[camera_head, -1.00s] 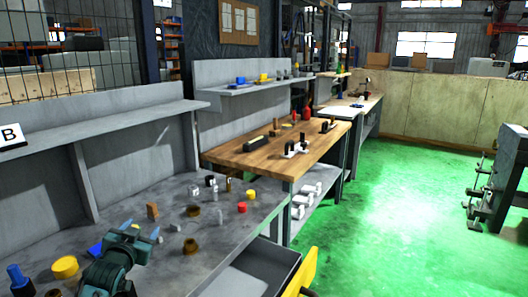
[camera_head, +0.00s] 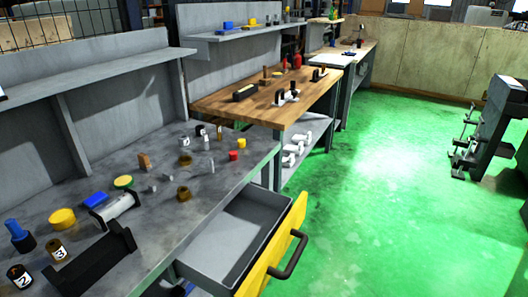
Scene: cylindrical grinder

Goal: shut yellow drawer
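The yellow drawer stands open below the grey workbench, its yellow front (camera_head: 272,252) facing right toward the green floor. A dark bar handle (camera_head: 291,256) sticks out from that front. The grey inside of the drawer (camera_head: 232,240) shows, and it looks empty. Neither of my grippers can be made out. A small dark, bluish part shows at the bottom edge below the drawer, too cut off to tell what it is.
The grey workbench (camera_head: 205,212) carries a black stand (camera_head: 92,265), a yellow disc (camera_head: 62,218), a blue block (camera_head: 94,199) and several small parts. A wooden-topped bench (camera_head: 245,108) stands beyond. The green floor (camera_head: 385,220) right of the drawer is clear. A dark machine (camera_head: 497,130) stands far right.

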